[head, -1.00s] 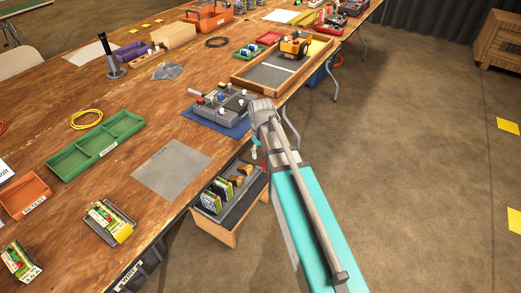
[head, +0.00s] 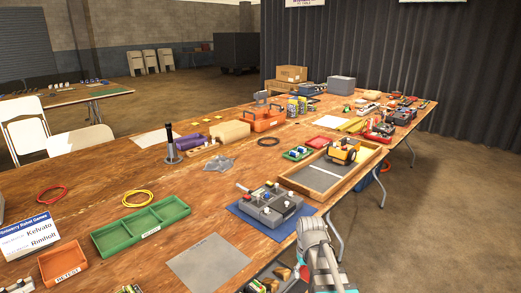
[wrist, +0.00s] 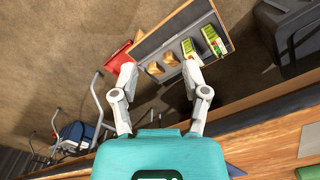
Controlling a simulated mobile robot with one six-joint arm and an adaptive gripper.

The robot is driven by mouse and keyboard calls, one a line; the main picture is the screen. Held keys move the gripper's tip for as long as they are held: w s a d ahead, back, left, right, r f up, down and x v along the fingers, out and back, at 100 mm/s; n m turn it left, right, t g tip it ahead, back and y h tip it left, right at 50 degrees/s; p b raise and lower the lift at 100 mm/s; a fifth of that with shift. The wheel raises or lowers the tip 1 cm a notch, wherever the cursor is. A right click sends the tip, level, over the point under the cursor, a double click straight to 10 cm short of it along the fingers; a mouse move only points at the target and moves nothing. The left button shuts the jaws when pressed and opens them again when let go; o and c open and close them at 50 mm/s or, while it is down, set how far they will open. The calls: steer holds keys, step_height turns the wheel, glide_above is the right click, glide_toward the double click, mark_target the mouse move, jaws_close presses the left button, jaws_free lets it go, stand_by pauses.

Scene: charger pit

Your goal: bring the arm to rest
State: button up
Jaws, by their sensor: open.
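My arm (head: 318,250) reaches up from the bottom edge of the head view, beside the table's right edge. My gripper (wrist: 160,76) shows in the wrist view with its two fingers spread apart and nothing between them. It points down toward the floor and an open grey tray with a wooden front (wrist: 153,45), which holds green-and-white packs and tan pieces. The tray appears beyond the fingertips; I cannot tell the exact gap. In the head view the fingers are not visible.
The wooden table (head: 95,210) carries a grey device on a blue mat (head: 268,205), a green tray (head: 140,228) and a wooden-framed board with a yellow truck (head: 330,172). Metal table legs (wrist: 97,105) stand nearby. Floor to the right (head: 440,220) is clear.

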steer(key=s+m, duration=0.2)
steer(key=s, duration=0.6)
step_height(320, 180, up, 19)
steer(key=p, duration=1.9)
steer(key=shift+w, duration=0.2)
steer(key=shift+s, duration=0.1)
